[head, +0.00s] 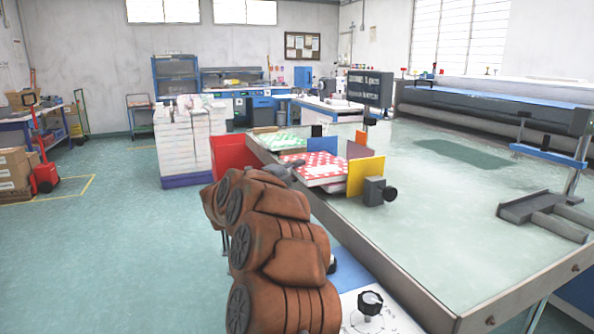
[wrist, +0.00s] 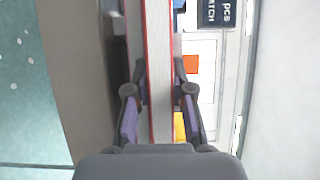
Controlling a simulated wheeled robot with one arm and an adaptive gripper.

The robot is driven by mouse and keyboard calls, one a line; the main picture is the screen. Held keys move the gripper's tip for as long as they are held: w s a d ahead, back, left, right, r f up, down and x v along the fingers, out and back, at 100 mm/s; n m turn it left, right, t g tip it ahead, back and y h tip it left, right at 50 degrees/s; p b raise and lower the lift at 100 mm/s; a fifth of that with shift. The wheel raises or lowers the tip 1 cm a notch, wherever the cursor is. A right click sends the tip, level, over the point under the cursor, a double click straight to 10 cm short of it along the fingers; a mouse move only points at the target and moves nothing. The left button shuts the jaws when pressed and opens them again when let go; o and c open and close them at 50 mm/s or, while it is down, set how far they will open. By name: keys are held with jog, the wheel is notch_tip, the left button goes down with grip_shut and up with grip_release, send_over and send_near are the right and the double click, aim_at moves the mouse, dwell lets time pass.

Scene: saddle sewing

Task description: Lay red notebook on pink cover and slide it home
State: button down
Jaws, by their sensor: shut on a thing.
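In the wrist view, my gripper (wrist: 159,92) is shut on the red notebook (wrist: 159,60). In the head view, my grey gripper (head: 284,172) is partly hidden by my brown-sleeved arm, at the table's left side.
A yellow panel (head: 366,176), an orange panel (head: 361,137) and a dark clamp-like block (head: 378,191) stand close by the cover. A green checked piece (head: 278,141) lies behind. A red box-like shape (head: 232,153) is left of the table. The table's middle (head: 450,220) is clear.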

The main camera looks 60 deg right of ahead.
jog(key=shift+f, duration=0.25)
dwell(0.5)
jog(key=c, duration=0.9)
grip_release()
jog(key=shift+f+b, duration=0.2)
jog(key=shift+b, duration=0.25)
jog(key=shift+a, duration=0.1)
jog(key=shift+w+a+p, duration=0.2)
jog(key=shift+w+a, duration=0.75)
jog(key=shift+a, duration=0.4)
jog(key=shift+w+a+p, duration=0.15)
jog(key=shift+w+a, duration=0.75)
jog(key=shift+a, duration=0.5)
jog(key=shift+w+a+p, duration=0.2)
jog(key=shift+w+a, duration=0.75)
jog(key=shift+a, duration=0.4)
